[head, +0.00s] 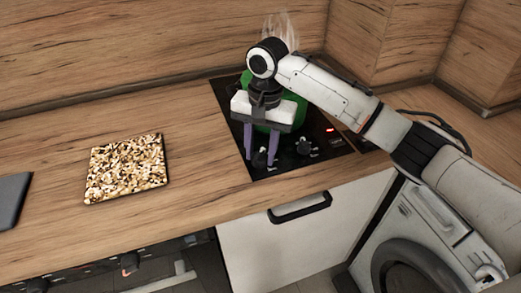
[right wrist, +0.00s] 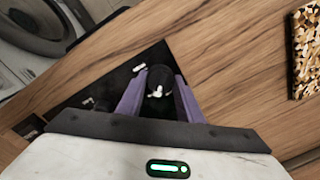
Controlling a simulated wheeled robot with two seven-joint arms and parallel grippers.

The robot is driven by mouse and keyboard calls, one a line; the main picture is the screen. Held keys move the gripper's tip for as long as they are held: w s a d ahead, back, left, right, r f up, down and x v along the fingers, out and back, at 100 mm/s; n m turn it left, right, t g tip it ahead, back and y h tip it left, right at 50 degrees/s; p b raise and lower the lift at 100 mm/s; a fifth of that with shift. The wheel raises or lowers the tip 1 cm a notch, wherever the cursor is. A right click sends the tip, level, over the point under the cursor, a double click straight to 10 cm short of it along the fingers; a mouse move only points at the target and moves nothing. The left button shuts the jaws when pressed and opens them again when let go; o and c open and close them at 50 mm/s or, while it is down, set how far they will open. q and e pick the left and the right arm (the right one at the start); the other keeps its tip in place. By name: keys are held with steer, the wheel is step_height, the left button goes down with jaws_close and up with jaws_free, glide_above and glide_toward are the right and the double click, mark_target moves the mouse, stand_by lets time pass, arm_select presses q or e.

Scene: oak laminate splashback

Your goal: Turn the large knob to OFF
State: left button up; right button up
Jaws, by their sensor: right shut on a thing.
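The large knob (right wrist: 161,80) is a black knob with a white pointer mark, on the front of the black cooktop. It shows between my gripper's purple fingers in the right wrist view. My right gripper (head: 260,160) reaches down from above at the cooktop's front left and is shut on this knob; its fingers also show in the right wrist view (right wrist: 160,78). In the head view the fingers largely hide the knob. The markings around it are too small to read. My left gripper is in neither view.
A second black knob (head: 304,147) stands to the right on the cooktop (head: 235,120), near a red light (head: 330,129). A green pot (head: 297,112) stands behind my gripper, with steam rising above. A speckled board (head: 126,168) lies on the wooden counter (head: 195,150), which has free room.

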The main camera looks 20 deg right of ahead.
mark_target(263, 151)
steer(key=n, duration=0.4)
steer(key=shift+n, duration=0.4)
steer(key=n, duration=0.4)
steer(key=shift+w+r+n+g, duration=0.1)
steer(key=shift+n+g, duration=0.2)
steer(key=shift+n, duration=0.1)
steer(key=o, duration=1.1)
steer(key=shift+c, duration=0.2)
step_height(263, 151, up, 10)
steer(key=shift+d+r, duration=0.15)
steer(key=shift+d, duration=0.15)
